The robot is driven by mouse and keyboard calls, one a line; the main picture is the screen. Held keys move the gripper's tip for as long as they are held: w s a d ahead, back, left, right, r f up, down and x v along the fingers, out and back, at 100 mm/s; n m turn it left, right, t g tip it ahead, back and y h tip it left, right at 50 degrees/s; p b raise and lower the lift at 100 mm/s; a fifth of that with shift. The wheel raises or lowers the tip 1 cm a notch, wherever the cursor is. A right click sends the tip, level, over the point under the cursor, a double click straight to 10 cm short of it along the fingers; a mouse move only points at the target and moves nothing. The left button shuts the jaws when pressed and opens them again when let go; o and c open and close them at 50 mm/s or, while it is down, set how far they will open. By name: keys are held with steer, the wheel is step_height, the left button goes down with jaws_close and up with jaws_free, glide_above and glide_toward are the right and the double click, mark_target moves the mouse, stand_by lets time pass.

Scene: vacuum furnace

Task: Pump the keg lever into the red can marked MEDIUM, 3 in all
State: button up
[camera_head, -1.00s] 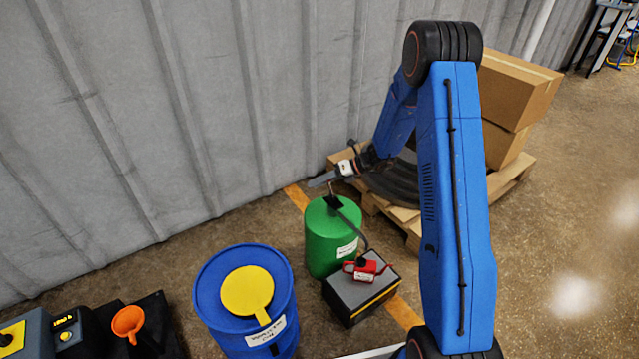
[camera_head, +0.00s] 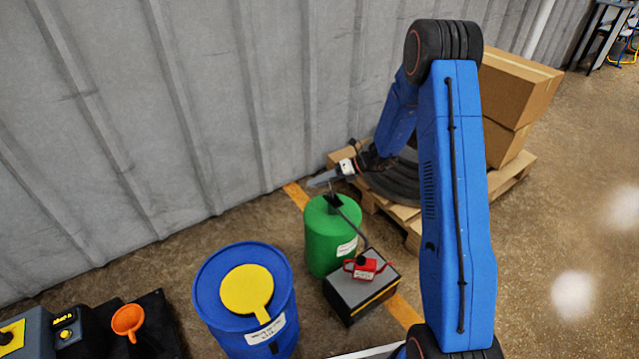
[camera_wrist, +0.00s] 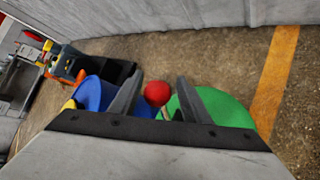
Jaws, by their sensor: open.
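The green keg (camera_head: 330,240) stands on the floor near the wall, with a dark pump head and a thin lever on top. The lever's red ball knob (camera_wrist: 157,93) shows in the wrist view between the two fingers of my gripper (camera_wrist: 155,92). My gripper (camera_head: 322,181) is open above the keg, around or just over the knob; I cannot tell whether it touches. A dark hose runs from the pump to the red can (camera_head: 366,268), which sits on a grey and black box (camera_head: 362,295). The can's white label is too small to read.
A blue drum (camera_head: 210,305) with a yellow top piece stands left of the keg. An orange funnel (camera_head: 128,318) is at the lower left. A pallet (camera_head: 515,172) with cartons (camera_head: 515,90) is at right, the wall (camera_head: 200,100) behind.

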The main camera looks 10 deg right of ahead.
steer(key=v, duration=1.7)
steer(key=shift+s+d+f, duration=0.1)
steer(key=shift+d, duration=0.05)
steer(key=s+a+r+n+g+h, duration=0.1)
steer(key=s+a+r+n+h, duration=0.25)
steer(key=s+r+n, duration=0.6)
steer(key=s+a+r+n+g+h, duration=0.15)
steer(key=s+a+r+n, duration=0.4)
steer(key=s, duration=0.65)
steer(key=s+d+r+n+t+h, duration=0.2)
steer(key=s+r+n+h, duration=0.1)
steer(key=s+n, duration=0.4)
steer(key=s+d+r+n+t+h, duration=0.2)
steer(key=s+n, duration=0.6)
steer(key=s, duration=0.6)
steer(key=shift+s+d+r+n+t+h, duration=0.3)
steer(key=shift+d+r+t+h, duration=0.1)
steer(key=shift+d+h, duration=0.3)
